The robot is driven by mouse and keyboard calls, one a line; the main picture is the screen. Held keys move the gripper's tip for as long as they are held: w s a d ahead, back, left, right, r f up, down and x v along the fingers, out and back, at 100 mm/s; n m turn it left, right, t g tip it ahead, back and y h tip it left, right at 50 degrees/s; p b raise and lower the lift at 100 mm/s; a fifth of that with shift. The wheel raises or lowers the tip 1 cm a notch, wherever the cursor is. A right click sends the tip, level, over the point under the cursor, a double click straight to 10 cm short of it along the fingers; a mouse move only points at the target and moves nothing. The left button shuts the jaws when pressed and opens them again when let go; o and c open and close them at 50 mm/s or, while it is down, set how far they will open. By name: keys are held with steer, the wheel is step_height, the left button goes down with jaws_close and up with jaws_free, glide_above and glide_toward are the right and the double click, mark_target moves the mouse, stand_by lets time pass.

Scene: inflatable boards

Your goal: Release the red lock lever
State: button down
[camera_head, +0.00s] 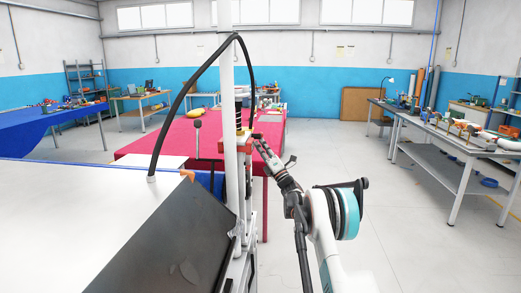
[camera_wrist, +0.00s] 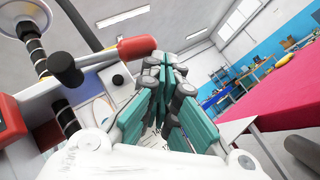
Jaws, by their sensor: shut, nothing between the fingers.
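The lever itself is too small to make out clearly there.
A dark knob (camera_wrist: 65,68), a threaded rod (camera_wrist: 36,45) and a red block (camera_wrist: 10,122) are left of the lever. A black hose (camera_head: 178,105) arches over the white machine (camera_head: 85,205). A red-covered table (camera_head: 165,138) stands behind. The floor at right (camera_head: 405,225) is clear.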

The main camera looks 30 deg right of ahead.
steer(key=shift+w+d+r, duration=0.25)
steer(key=shift+w+r, duration=0.1)
steer(key=shift+r, duration=0.15)
stand_by(0.5)
steer(key=s+d+f, duration=0.1)
steer(key=d+f, duration=0.1)
steer(key=f, duration=0.4)
steer(key=s+d+f, duration=0.1)
steer(key=d+f, duration=0.1)
steer(key=f, duration=0.4)
steer(key=shift+s+d, duration=0.2)
steer(key=shift+s, duration=0.2)
